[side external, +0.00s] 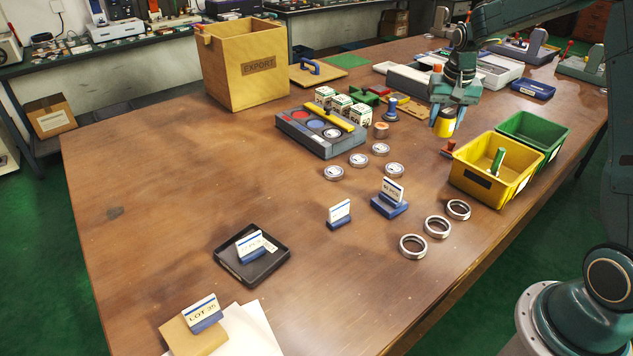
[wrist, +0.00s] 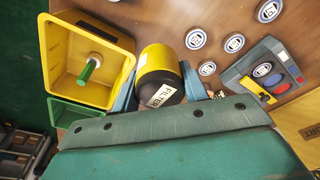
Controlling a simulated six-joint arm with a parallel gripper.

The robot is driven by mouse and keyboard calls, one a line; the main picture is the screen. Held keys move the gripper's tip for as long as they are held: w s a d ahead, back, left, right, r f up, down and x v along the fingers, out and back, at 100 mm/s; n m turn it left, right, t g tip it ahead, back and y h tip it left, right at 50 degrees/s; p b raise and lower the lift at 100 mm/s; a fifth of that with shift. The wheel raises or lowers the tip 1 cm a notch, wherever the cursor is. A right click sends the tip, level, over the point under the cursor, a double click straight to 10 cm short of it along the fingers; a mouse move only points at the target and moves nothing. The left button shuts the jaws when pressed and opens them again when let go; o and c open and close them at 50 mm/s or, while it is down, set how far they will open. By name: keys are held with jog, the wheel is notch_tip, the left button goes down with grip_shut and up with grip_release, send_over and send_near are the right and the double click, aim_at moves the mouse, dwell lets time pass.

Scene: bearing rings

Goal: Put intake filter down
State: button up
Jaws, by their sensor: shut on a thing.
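The intake filter is a yellow and black cylinder (wrist: 160,75) with a white label reading FILTER. In the wrist view it sits between the two blue fingers of my gripper (wrist: 158,88), which is shut on it. In the side view the filter (side external: 446,124) hangs below my gripper (side external: 447,112), left of the yellow bin. Whether its lower end touches the table cannot be told. My gripper hides part of its upper end.
A yellow bin (side external: 466,181) with a green-handled item and a green bin (side external: 548,128) stand to the right. Bearing rings (side external: 437,226) and several silver discs (side external: 394,170) lie nearer the front. A grey tray (side external: 300,139) and blue stamp (side external: 390,112) stand left. The left table is largely clear.

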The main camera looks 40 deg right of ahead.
aim_at(444, 135)
notch_tip(444, 135, down, 14)
jog(key=shift+r, duration=0.25)
jog(key=shift+f, duration=0.15)
jog(key=shift+f, duration=1.95)
jog(key=shift+f, duration=0.15)
jog(key=o, duration=1)
jog(key=r, duration=0.4)
jog(key=s+a+r, duration=0.1)
jog(key=r, duration=0.7)
jog(key=shift+s+a+r, duration=0.1)
jog(key=shift+s+a, duration=0.05)
